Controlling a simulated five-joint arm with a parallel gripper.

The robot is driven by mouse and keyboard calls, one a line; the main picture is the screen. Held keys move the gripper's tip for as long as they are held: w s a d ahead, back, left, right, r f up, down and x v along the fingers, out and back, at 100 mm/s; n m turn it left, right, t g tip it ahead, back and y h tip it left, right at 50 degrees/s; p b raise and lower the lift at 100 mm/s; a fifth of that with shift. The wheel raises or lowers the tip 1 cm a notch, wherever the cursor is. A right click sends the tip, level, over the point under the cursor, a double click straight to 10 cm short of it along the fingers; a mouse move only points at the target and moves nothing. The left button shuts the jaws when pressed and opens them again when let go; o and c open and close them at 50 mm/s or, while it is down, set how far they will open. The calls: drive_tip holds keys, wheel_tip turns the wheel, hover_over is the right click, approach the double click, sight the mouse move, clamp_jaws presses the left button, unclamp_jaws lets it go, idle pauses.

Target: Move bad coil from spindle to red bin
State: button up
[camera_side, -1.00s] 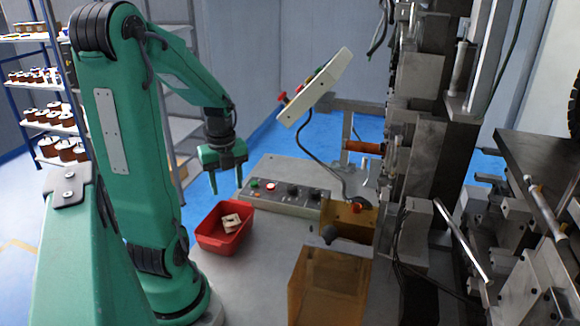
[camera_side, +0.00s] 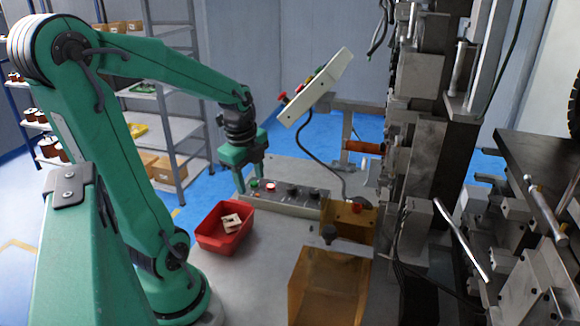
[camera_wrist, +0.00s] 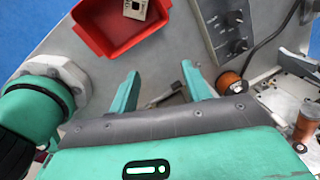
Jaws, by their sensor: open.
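The coil (camera_side: 364,147) is a copper-brown cylinder lying level, sticking out from the left side of the winder's machine column. Its spindle is mostly hidden, and I cannot tell the coil's fault from here. The red bin (camera_side: 212,244) stands on the grey table, left of the button box; it also shows at the top of the wrist view (camera_wrist: 88,38). A small cream-coloured piece (camera_side: 232,222) with a hole lies in the bin. My gripper (camera_side: 250,182) is open and empty, fingers pointing down, above and behind the bin, well left of the coil. Its spread fingers show in the wrist view (camera_wrist: 160,72).
A button box (camera_side: 290,195) lies on the table between bin and machine. A tilted control panel (camera_side: 315,88) on a cable stands behind it. An amber box (camera_side: 328,285) sits at the table's front. Tall machine column (camera_side: 425,150) at right; shelves (camera_side: 170,130) at back left.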

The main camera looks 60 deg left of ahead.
drive_tip(key=d+r+n+t+h, duration=0.1)
drive_tip(key=d+r+n+t, duration=0.3)
drive_tip(key=d+r+n, duration=0.3)
drive_tip(key=d+n, duration=0.5)
drive_tip(key=d, duration=0.3)
drive_tip(key=shift+s+d+n, duration=0.25)
drive_tip(key=shift+d+n, duration=0.1)
drive_tip(key=shift+n, duration=0.05)
